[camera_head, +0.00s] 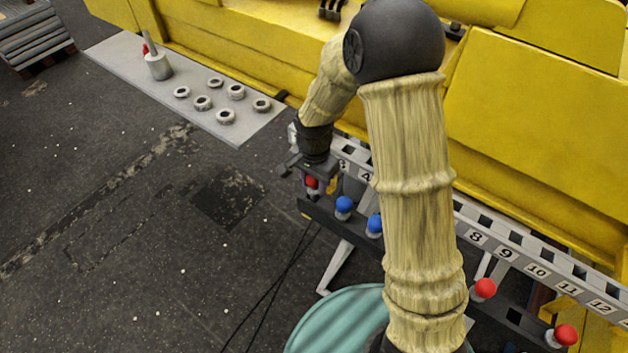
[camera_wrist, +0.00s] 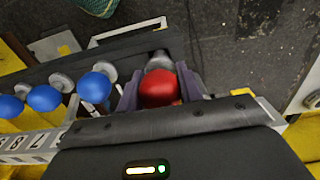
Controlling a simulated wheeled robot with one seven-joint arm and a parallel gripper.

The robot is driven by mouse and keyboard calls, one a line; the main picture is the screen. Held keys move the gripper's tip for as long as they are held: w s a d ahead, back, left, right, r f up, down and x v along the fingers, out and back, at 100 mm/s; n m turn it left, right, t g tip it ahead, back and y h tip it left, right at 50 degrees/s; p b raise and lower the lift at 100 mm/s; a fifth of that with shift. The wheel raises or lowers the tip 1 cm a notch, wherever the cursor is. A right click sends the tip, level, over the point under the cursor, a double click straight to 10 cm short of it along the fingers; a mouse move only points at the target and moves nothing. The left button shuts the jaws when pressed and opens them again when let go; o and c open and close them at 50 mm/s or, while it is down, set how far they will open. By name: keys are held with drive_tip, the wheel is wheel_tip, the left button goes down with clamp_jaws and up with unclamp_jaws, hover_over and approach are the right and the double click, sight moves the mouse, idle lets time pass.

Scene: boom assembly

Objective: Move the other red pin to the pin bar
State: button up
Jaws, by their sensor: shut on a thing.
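My gripper (camera_head: 309,172) is shut on a red-headed pin (camera_head: 311,182) at the left end of the dark pin bar (camera_head: 332,218). In the wrist view the red head (camera_wrist: 160,88) sits between the two purple-grey fingers (camera_wrist: 160,92). A grey metal part (camera_wrist: 158,61) shows just beyond the head, at the bar's end. I cannot tell how deep the pin sits. Blue pins (camera_head: 344,205) stand along the bar to the right. Two more red pins, one at the right (camera_head: 485,289) and one farther right (camera_head: 563,336), stand along it. My arm hides the bar's middle.
A numbered rail with square holes (camera_head: 505,252) runs behind the bar, against a yellow machine body (camera_head: 540,130). A grey plate (camera_head: 245,128) at the upper left holds several metal rings and a cylinder (camera_head: 158,67), with something red beside it. The dark floor at left is mostly clear.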

drive_tip(key=shift+f+b, duration=0.45)
drive_tip(key=shift+f, duration=0.25)
drive_tip(key=shift+f+b, duration=0.55)
drive_tip(key=shift+f, duration=0.2)
drive_tip(key=o, duration=1.2)
drive_tip(key=shift+r, duration=0.1)
wheel_tip(320, 180, up, 17)
drive_tip(key=b, duration=0.3)
drive_tip(key=shift+r, duration=0.15)
